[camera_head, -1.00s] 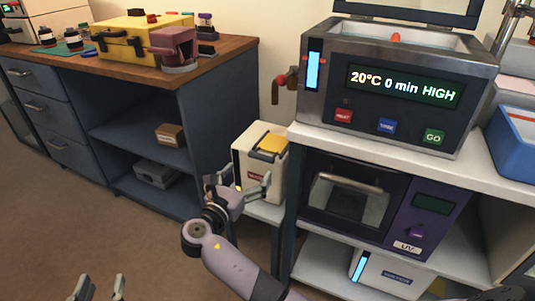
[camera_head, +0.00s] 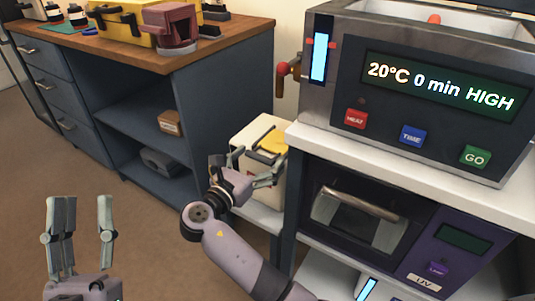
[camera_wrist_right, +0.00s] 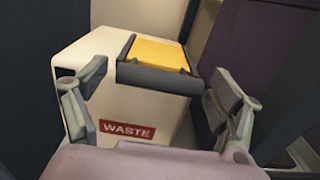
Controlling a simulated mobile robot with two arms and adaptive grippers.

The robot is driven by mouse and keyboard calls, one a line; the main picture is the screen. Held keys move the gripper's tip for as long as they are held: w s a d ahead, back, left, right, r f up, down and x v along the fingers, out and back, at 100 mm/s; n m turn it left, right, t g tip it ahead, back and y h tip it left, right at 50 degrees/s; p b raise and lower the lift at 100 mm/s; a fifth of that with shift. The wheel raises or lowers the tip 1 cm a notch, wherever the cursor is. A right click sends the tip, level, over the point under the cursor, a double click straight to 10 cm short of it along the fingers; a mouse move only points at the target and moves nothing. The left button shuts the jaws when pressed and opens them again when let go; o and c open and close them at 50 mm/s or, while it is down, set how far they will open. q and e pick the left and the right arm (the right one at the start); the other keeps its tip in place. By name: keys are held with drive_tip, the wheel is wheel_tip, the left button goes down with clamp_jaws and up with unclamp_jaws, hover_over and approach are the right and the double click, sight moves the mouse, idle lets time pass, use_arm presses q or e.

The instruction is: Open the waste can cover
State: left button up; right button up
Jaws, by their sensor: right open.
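The waste can (camera_head: 246,131) is a cream box on a low white shelf between the blue cabinet and the white rack. It also shows in the right wrist view (camera_wrist_right: 100,45), with a red WASTE label (camera_wrist_right: 127,131). Its yellow cover (camera_wrist_right: 158,55) has a dark bar (camera_wrist_right: 155,78) along the near edge and looks shut. My right gripper (camera_head: 250,160) is open in front of the can; in the right wrist view its fingers (camera_wrist_right: 160,78) stand apart on either side of the dark bar, with no contact visible. My left gripper (camera_head: 84,205) is open and empty at the lower left.
A heater bath (camera_head: 440,85) with a lit display stands on the white rack right of the can. A purple UV oven (camera_head: 440,235) sits below it. The blue cabinet (camera_head: 222,110) stands close on the left. The brown floor (camera_head: 145,235) is clear.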

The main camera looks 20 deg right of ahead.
drive_tip(key=shift+w+d, duration=0.1)
use_arm(q)
drive_tip(key=shift+s+d+r+t, duration=0.2)
drive_tip(key=shift+r+t, duration=0.1)
drive_tip(key=shift+r, duration=0.05)
use_arm(e)
drive_tip(key=c, duration=1.7)
